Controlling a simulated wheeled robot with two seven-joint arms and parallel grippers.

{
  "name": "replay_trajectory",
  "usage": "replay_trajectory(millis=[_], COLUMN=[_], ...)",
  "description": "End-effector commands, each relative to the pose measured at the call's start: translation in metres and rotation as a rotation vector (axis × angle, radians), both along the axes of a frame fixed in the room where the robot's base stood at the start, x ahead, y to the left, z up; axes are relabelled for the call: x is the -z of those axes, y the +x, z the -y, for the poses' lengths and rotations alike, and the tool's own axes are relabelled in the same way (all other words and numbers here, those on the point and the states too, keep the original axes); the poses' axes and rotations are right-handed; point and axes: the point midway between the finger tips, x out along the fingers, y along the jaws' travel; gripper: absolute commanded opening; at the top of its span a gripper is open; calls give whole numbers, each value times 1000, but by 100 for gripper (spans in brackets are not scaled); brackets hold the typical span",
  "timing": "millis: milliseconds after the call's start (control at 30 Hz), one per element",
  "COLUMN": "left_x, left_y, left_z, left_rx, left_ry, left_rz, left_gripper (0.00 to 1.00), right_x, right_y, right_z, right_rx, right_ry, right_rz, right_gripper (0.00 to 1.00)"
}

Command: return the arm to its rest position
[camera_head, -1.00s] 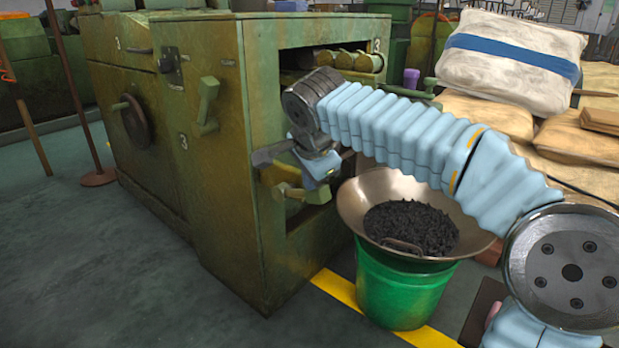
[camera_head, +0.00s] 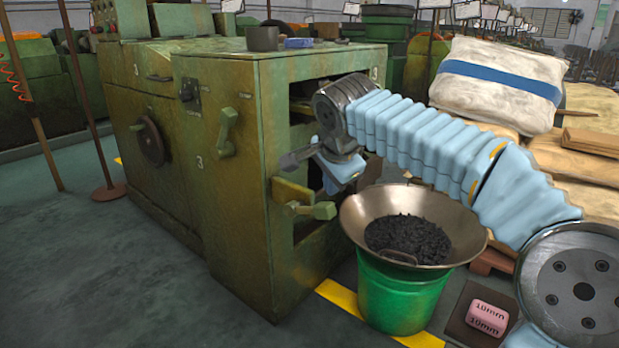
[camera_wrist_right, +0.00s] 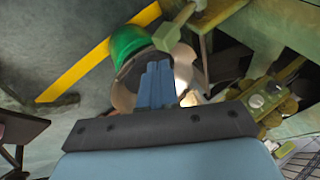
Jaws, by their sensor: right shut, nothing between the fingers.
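My right arm (camera_head: 420,135), in a light blue ribbed sleeve, reaches in from the right in the head view. It ends in a dark wrist beside the open bay of the green machine (camera_head: 235,190). My right gripper (camera_head: 340,182) hangs under that wrist, just above and right of a yellow-green lever (camera_head: 313,208). In the right wrist view its blue fingers (camera_wrist_right: 157,70) are together and empty, over the metal bowl and green bucket. Whether it touches the machine cannot be told. My left gripper is not in view.
A metal bowl (camera_head: 350,222) of dark pieces sits on a green bucket (camera_head: 402,296) below the arm. A pink block (camera_head: 487,318) lies at lower right. Stacked sacks (camera_head: 500,80) stand behind the arm.

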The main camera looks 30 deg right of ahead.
Motion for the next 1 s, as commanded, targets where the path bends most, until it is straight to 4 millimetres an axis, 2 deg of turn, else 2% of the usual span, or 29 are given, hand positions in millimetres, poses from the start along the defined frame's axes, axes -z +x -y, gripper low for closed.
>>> replay_trajectory(millis=[200, 300, 367, 433, 467, 500, 567, 600, 667, 700, 767, 800, 867, 900, 1000], left_x=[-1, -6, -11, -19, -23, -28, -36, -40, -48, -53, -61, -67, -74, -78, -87], left_y=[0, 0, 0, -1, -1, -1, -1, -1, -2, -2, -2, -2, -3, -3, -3], left_z=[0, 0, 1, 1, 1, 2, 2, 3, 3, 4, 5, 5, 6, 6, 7], left_rx=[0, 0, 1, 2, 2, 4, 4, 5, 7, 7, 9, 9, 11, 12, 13], left_ry=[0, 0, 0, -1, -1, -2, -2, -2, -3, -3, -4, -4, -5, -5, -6], left_rz=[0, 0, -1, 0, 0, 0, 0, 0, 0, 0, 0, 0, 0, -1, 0], left_gripper=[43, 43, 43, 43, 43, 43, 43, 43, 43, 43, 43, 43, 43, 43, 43], right_x=[3, 22, 47, 89, 111, 143, 192, 225, 272, 303, 346, 371, 403, 419, 446], right_y=[2, 15, 28, 43, 48, 53, 53, 48, 35, 22, -5, -25, -59, -81, -132], right_z=[-2, -15, -30, -54, -65, -80, -102, -115, -134, -147, -162, -172, -184, -190, -200], right_rx=[-12, -87, -177, -319, -387, -481, -618, -704, -823, -898, -996, -1054, -1128, -1169, -1247], right_ry=[-2, -18, -29, -38, -38, -32, -17, -2, 28, 49, 84, 104, 128, 138, 147], right_rz=[-5, -37, -72, -123, -147, -176, -213, -234, -257, -266, -275, -277, -276, -276, -276], right_gripper=[0, 0, 0, 0, 0, 0, 0, 0, 0, 0, 0, 0, 0, 0, 0])
